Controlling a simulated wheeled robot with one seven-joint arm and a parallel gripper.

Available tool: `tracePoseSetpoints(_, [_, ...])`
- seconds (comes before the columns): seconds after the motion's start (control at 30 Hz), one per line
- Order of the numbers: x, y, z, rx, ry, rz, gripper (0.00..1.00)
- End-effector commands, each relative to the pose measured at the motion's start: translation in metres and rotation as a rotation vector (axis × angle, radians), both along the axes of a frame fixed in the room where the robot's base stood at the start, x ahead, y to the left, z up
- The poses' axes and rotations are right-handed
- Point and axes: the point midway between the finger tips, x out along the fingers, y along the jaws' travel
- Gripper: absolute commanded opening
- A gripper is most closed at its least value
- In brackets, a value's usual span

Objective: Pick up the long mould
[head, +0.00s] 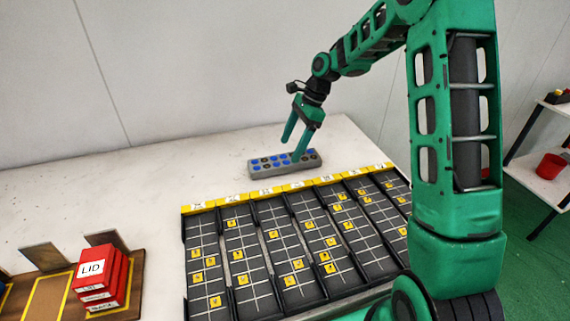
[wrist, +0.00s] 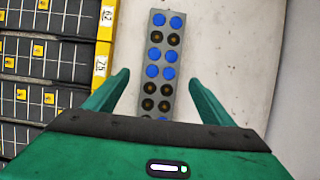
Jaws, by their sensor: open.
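The long mould (head: 284,163) is a grey bar with two rows of blue and dark round spots. It lies on the white table behind the row of black trays. In the wrist view the mould (wrist: 158,70) runs away from me between my two fingers, with its near end hidden by my gripper body. My gripper (head: 296,146) is open, with its green fingers pointing down at the mould. In the wrist view my gripper (wrist: 158,85) has a finger on each side of the mould, with a gap on both sides. I cannot tell its exact height over the mould.
Black gridded trays (head: 262,222) with yellow tags fill the table in front of the mould. Red boxes (head: 97,275) marked LID stand on a wooden board at the lower left. The white table (head: 130,190) is clear left of the mould. A shelf with a red cup (head: 551,165) is at far right.

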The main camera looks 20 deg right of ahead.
Motion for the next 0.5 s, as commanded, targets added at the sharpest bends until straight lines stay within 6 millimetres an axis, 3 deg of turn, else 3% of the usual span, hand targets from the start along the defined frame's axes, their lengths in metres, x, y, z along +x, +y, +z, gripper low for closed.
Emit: tracePoseSetpoints(0.5, [0.002,0.016,-0.05,-0.001,0.001,0.0,0.77])
